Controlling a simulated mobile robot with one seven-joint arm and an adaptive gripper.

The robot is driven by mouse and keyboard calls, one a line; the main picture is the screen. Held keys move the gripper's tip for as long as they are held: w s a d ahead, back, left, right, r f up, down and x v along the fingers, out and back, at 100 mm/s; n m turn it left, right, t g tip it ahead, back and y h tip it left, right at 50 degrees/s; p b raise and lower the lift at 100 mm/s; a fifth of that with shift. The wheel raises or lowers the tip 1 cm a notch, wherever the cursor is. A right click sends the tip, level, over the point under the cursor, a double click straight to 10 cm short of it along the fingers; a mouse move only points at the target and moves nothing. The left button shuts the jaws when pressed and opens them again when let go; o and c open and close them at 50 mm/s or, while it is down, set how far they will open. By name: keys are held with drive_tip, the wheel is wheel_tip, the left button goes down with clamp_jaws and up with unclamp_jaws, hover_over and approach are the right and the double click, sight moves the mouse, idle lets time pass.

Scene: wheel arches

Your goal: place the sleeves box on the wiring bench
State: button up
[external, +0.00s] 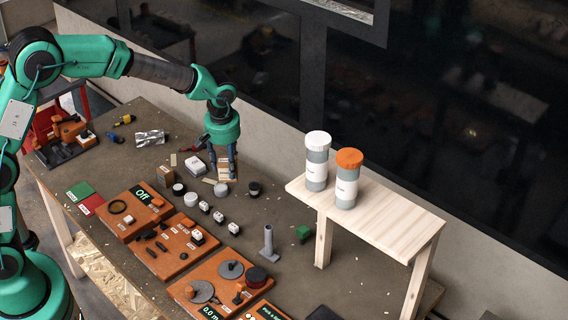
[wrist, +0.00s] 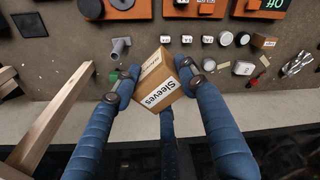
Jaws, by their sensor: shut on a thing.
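The sleeves box (wrist: 157,92) is a small brown carton with a white "Sleeves" label, seen large in the wrist view. My gripper (wrist: 158,82) is shut on it, with blue fingers at its left and right sides. In the external view my gripper (external: 226,173) points down over the far side of the large grey-brown bench (external: 140,110), and the fingers partly hide the box. I cannot tell how much gap lies under the box. No label marks which surface is the wiring bench; the large bench carries orange panels.
A pale wooden riser (external: 395,222) at the right holds a white-capped jar (external: 316,165) and an orange-capped jar (external: 347,182). Orange panels (external: 165,250) line the near side. Small caps, blocks and a grey post (external: 268,240) stand between. A wall runs behind the bench.

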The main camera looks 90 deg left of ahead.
wheel_tip(320, 180, down, 26)
drive_tip(key=shift+h, duration=0.3)
drive_tip(key=shift+w+a, duration=0.15)
drive_tip(key=w+a, duration=0.3)
drive_tip(key=w, duration=0.1)
drive_tip(key=w+a+f, duration=0.1)
drive_tip(key=w+a, duration=0.1)
drive_tip(key=w, duration=0.2)
drive_tip(key=w+a, duration=0.3)
drive_tip(key=w, duration=0.2)
drive_tip(key=shift+w+a+f, duration=0.1)
drive_tip(key=shift+a+f, duration=0.1)
drive_tip(key=shift+a, duration=0.1)
drive_tip(key=shift+f, duration=0.1)
drive_tip(key=shift+f, duration=1.65)
drive_tip(key=o, duration=1.2)
wheel_tip(320, 180, up, 12)
drive_tip(key=shift+d, duration=0.45)
